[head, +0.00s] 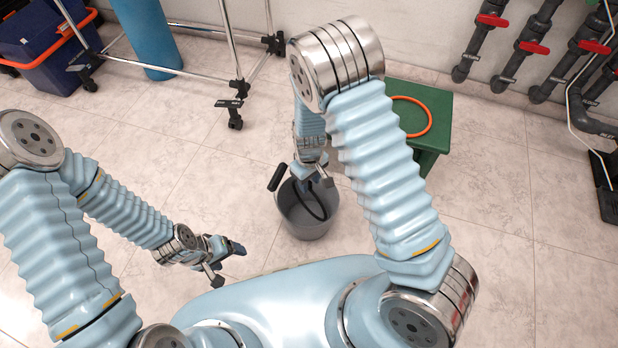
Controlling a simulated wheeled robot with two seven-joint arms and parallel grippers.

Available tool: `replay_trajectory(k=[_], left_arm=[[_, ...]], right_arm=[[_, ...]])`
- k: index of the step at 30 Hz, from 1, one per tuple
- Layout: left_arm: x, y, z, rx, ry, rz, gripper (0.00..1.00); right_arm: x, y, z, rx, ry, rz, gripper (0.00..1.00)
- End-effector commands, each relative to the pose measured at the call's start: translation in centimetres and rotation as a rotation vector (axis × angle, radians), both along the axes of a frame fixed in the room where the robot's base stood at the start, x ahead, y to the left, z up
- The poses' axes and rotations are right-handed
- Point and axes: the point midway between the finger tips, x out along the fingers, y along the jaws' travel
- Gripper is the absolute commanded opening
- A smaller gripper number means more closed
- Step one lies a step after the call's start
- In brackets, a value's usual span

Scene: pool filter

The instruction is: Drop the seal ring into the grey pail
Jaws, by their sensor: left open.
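A grey pail (306,228) stands upright on the tiled floor in front of me. A black loop, likely a ring (318,212), shows inside its mouth; I cannot tell whether it lies loose or touches the gripper. An orange ring (424,104) lies flat on a green stool (438,110), partly hidden by my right arm. I cannot tell which ring is the seal ring. My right gripper (316,184) points down over the pail's mouth; its grip is unclear. My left gripper (228,262) is open and empty, left of the pail and apart from it.
A black grip (277,177) stands at the pail's left rim. A wheeled metal rack (232,50) with a blue roll and a blue bin (45,45) are at the back left. Grey pipes with red valves (535,47) line the right wall. Floor tiles right of the stool are clear.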

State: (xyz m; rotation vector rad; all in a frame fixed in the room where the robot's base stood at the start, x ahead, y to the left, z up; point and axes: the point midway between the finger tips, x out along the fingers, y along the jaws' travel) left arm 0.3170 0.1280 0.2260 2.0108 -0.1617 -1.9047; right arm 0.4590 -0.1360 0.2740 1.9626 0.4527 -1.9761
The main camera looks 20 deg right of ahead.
Motion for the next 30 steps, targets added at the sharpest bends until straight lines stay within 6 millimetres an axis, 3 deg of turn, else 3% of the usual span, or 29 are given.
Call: replay_trajectory(k=[11, 30], left_arm=[[0.0, 0.0, 0.6, 0.000, 0.000, 0.000, 0.74], [0.0, 0.0, 5.2, 0.000, 0.000, 0.000, 0.74]], right_arm=[[0.1, 0.0, 0.8, 0.002, -0.004, 0.000, 0.38], [0.2, 0.0, 6.4, 0.002, -0.004, -0.001, 0.38]])
